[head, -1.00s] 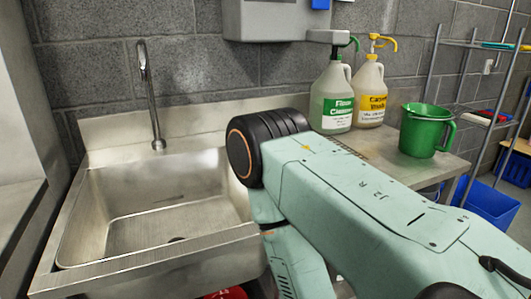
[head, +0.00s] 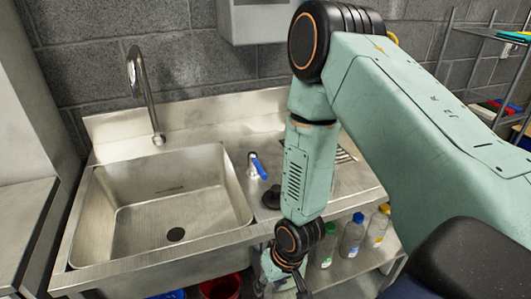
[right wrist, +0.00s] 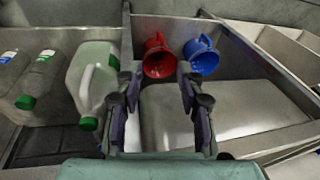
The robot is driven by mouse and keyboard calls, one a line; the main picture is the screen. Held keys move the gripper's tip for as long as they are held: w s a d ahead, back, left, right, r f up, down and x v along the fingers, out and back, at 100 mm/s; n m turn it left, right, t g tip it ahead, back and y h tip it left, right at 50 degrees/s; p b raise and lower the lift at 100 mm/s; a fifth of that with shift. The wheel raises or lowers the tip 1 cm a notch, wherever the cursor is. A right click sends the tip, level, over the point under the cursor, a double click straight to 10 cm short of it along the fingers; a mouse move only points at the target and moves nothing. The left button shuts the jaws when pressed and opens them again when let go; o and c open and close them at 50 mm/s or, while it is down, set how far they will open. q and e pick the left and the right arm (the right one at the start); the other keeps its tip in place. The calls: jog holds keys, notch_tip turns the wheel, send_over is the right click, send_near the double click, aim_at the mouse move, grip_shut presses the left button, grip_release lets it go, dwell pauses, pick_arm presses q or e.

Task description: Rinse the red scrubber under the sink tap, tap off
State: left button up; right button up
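The sink (head: 105,215) stands at the left in the head view, with an empty basin and a dark drain. Its curved metal tap (head: 145,95) rises behind the basin, and no water shows from it. I cannot make out a red scrubber in either view. My right gripper (head: 285,283) hangs low in front of the counter, partly cut by the lower edge. In the right wrist view my right gripper (right wrist: 160,75) has its two fingers spread with nothing held between them. My left gripper is not in view.
A red bucket (right wrist: 158,60) and a blue bucket (right wrist: 201,57) show beyond the fingers. Several bottles stand on the low shelf, including a large green-capped jug (right wrist: 95,75). A blue-handled fitting (head: 258,167) is on the counter right of the basin. A wire rack stands far right.

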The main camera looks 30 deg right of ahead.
jog(key=w+r+p, duration=0.4)
jog(key=r, duration=0.3)
pick_arm(q)
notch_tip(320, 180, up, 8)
jog(key=p, duration=0.3)
pick_arm(e)
jog(key=m+t+b, duration=0.1)
jog(key=t, duration=0.2)
send_near(261, 169)
jog(key=shift+h, duration=0.4)
jog(key=b+x, duration=0.1)
jog(key=x, duration=0.2)
jog(key=b+x, duration=0.2)
jog(key=x, duration=0.1)
jog(key=shift+w+a+f+b, duration=0.1)
jog(key=shift+a+b, duration=0.15)
jog(key=shift+b, duration=0.05)
jog(key=shift+w+f+b, duration=0.25)
jog(key=shift+f+b, duration=0.25)
jog(key=shift+f, duration=0.1)
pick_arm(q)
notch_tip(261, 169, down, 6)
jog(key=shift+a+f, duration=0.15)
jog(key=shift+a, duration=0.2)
pick_arm(e)
jog(key=shift+w+a+f, duration=0.1)
jog(key=shift+w+f, duration=0.2)
jog(key=shift+f, duration=0.05)
